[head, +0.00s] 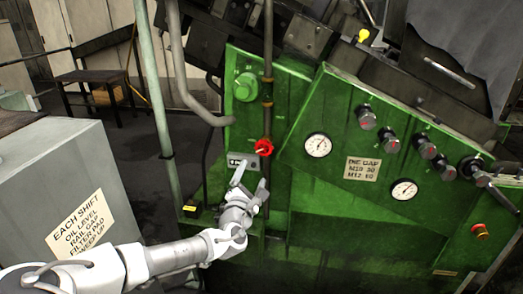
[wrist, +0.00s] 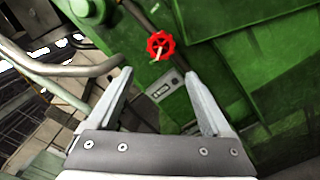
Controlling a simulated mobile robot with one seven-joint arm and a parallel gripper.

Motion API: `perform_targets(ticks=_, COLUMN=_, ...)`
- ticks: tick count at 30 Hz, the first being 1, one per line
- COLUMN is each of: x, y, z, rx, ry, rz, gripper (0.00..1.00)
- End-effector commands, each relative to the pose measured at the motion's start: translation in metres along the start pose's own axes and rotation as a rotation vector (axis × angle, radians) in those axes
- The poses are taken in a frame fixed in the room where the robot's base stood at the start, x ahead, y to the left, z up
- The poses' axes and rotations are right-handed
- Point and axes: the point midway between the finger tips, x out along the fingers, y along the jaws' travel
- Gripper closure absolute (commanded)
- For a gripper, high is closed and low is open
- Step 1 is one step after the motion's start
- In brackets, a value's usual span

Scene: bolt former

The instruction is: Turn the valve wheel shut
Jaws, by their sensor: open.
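The valve wheel is a small red handwheel (head: 264,147) on a vertical pipe in front of the green machine, near the middle of the head view. In the wrist view the red wheel (wrist: 161,45) shows beyond the fingertips, slightly right of the middle of the gap. My gripper (head: 252,178) is just below and left of the wheel in the head view. It also shows in the wrist view (wrist: 158,88), with its two fingers spread and nothing between them. The fingers are apart from the wheel.
The green machine (head: 330,215) carries gauges (head: 318,145), several knobs and a red button (head: 480,230). A small grey plate (head: 243,161) sits beside the wheel. A grey pipe (head: 190,95) and a pale green post (head: 157,110) stand to the left. A grey cabinet (head: 85,165) stands at far left.

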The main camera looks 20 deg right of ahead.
Motion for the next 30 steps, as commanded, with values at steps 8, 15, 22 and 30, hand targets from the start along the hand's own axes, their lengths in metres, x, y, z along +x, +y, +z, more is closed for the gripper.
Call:
perform_targets(ticks=8, x=0.049, y=-0.001, z=0.002, rx=0.003, ry=-0.002, rz=-0.003, gripper=0.16)
perform_targets(ticks=15, x=0.093, y=-0.001, z=0.002, rx=0.003, ry=-0.001, rz=-0.004, gripper=0.16)
perform_targets(ticks=22, x=0.132, y=-0.001, z=0.001, rx=0.002, ry=0.000, rz=-0.003, gripper=0.16)
perform_targets(ticks=30, x=0.153, y=-0.002, z=0.001, rx=0.003, ry=0.000, rz=-0.004, gripper=0.16)
